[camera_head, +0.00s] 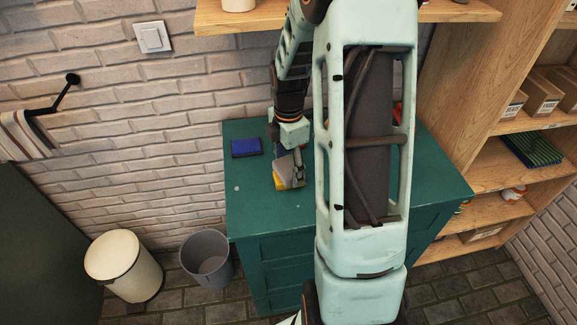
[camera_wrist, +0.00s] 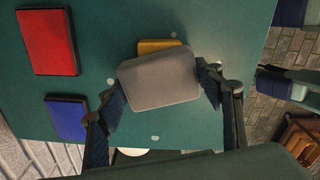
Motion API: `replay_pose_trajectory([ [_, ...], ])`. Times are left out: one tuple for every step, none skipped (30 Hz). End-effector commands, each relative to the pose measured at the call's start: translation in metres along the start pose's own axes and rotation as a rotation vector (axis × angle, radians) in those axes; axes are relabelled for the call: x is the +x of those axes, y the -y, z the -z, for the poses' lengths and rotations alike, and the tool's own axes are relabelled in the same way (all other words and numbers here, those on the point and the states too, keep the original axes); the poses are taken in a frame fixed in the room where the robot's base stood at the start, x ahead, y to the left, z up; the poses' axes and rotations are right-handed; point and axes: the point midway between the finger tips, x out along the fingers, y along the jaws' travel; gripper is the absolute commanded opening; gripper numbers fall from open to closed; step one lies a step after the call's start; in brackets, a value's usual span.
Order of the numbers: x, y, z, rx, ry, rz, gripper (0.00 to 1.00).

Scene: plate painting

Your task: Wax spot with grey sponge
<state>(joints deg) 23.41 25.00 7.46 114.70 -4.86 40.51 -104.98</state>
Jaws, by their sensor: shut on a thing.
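My gripper (camera_wrist: 164,92) is shut on the grey sponge (camera_wrist: 160,80), one finger at each side of it, over the green cabinet top (camera_wrist: 215,25). In the head view the grey sponge (camera_head: 290,172) is partly covered by my gripper (camera_head: 296,165). A yellow block (camera_wrist: 160,46) shows past the sponge's far edge, mostly hidden by it. Whether the sponge touches the block or the top is unclear. Small pale spots are on the green top, one at the front left (camera_head: 237,188) and one just below the sponge (camera_wrist: 154,138).
A blue pad (camera_head: 246,147) lies on the top left of my gripper. A red pad (camera_wrist: 47,42) lies near it in the wrist view. A grey bin (camera_head: 206,257) and a cream bin (camera_head: 124,262) stand on the floor. Wooden shelves (camera_head: 485,190) stand at the right.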

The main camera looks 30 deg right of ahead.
Motion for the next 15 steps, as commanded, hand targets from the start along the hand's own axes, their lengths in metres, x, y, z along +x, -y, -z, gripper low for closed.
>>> replay_pose_trajectory([
  [0.001,0.001,0.0,0.0,-0.001,0.003,0.41],
  [0.001,0.001,0.0,0.0,-0.001,0.003,0.41],
  [0.0,0.001,0.0,0.0,-0.001,0.003,0.41],
  [-0.002,0.001,0.0,0.0,-0.001,0.003,0.41],
  [-0.003,0.001,0.0,0.0,-0.001,0.003,0.41],
  [-0.006,0.001,0.0,0.0,-0.001,0.003,0.41],
  [-0.009,0.001,0.0,0.0,-0.001,0.002,0.41],
  [-0.011,0.001,0.0,0.0,-0.001,0.002,0.41],
  [-0.015,0.001,0.0,0.0,0.0,0.001,0.41],
  [-0.018,0.001,0.0,0.0,0.0,0.001,0.41],
  [-0.02,0.001,0.0,0.0,0.0,0.001,0.41],
  [-0.024,0.0,0.0,0.0,0.0,0.001,0.41],
  [-0.026,0.0,0.0,0.0,0.0,0.001,0.41],
  [-0.029,0.0,0.0,0.0,0.0,0.001,0.41],
  [-0.032,0.0,0.0,0.0,0.0,0.001,0.41],
])
